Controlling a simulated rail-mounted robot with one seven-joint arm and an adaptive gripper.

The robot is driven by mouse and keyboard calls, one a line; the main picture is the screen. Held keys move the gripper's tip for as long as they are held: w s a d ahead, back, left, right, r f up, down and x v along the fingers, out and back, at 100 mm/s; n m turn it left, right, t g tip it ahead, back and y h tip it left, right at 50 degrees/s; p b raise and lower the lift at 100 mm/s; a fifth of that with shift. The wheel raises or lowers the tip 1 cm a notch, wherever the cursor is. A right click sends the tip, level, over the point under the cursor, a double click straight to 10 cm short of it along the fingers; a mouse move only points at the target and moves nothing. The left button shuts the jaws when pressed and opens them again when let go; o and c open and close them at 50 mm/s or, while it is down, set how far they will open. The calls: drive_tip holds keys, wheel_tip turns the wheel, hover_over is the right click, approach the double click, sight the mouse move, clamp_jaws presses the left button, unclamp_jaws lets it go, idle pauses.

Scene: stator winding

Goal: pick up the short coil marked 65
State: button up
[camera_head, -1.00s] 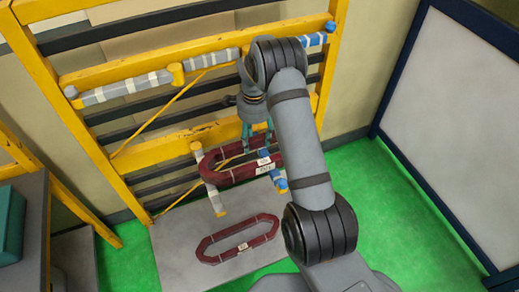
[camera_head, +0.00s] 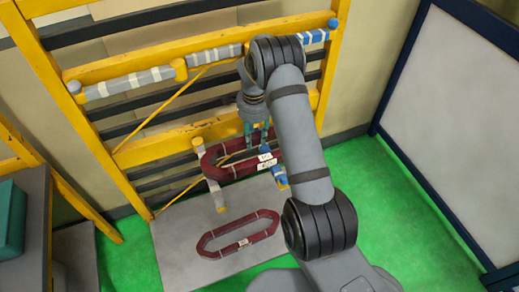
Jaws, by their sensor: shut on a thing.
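A dark red coil (camera_head: 228,171) with two white labels hangs at the rack, beside and between its padded pegs. The print on its labels is too small to read. A second dark red coil (camera_head: 222,251) lies flat on the grey board below, with a small white label that I cannot read either. My gripper (camera_head: 258,143) points down at the far side of the upper coil, and its teal fingers are shut on that coil near the labels. My arm hides the right end of the upper coil, and the fingertips are partly hidden.
The yellow rack (camera_head: 150,152) with dark bars stands behind the coils. A grey padded peg (camera_head: 218,192) and a blue-tipped peg (camera_head: 279,176) stick out near the upper coil. The grey board (camera_head: 178,262) lies on the green floor. A white panel (camera_head: 450,110) stands at right.

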clamp_jaws()
drive_tip(key=shift+w+r, duration=0.1)
drive_tip(key=shift+r, duration=0.1)
idle(0.5)
